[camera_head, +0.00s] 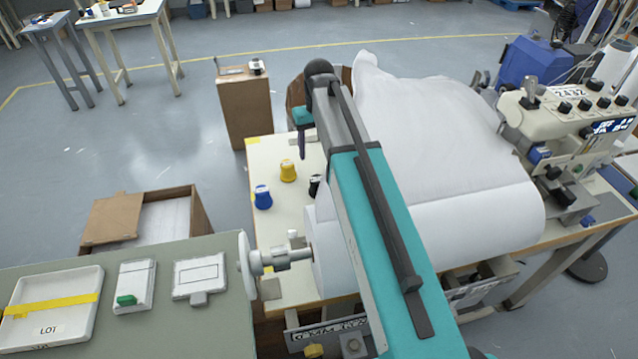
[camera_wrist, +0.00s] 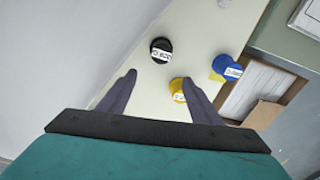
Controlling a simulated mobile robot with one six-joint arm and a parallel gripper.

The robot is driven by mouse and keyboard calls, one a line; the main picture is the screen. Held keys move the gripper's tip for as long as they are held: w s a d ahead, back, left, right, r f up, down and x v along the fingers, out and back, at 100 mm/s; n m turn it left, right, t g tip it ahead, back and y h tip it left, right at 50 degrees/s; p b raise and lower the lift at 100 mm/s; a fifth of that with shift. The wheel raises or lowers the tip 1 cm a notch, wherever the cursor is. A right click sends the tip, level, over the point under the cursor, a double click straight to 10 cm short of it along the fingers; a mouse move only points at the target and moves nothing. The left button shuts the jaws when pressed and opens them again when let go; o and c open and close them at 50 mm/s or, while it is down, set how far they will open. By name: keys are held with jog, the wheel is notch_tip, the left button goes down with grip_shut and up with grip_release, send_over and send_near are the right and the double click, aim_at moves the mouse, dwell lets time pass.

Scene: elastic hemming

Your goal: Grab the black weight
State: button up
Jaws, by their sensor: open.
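The black weight (camera_wrist: 161,49) stands on the cream table in the wrist view, ahead of my gripper (camera_wrist: 160,80) and roughly between the lines of its two fingers. In the head view the black weight (camera_head: 315,186) is partly hidden behind my arm. My gripper is open and empty, with its fingers apart and not touching the weight. In the head view a finger of my gripper (camera_head: 302,143) shows above the table, beyond the weights. A yellow weight (camera_wrist: 178,89) lies close to the right finger in the wrist view.
A blue weight (camera_head: 262,197) and the yellow weight (camera_head: 288,170) stand left of the black one. White fabric (camera_head: 440,150) covers the table's right side, near a sewing machine (camera_head: 570,110). An open cardboard box (camera_head: 150,215) stands on the floor at left.

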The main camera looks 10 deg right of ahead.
aim_at(317, 179)
jog(key=shift+s+a+n+g, duration=0.15)
jog(key=shift+s+n+g, duration=0.15)
jog(key=shift+s, duration=0.45)
jog(key=shift+f+p, duration=0.95)
jog(key=shift+f, duration=3.35)
jog(key=shift+f, duration=0.1)
jog(key=shift+f+p, duration=1.3)
jog(key=shift+f, duration=1.2)
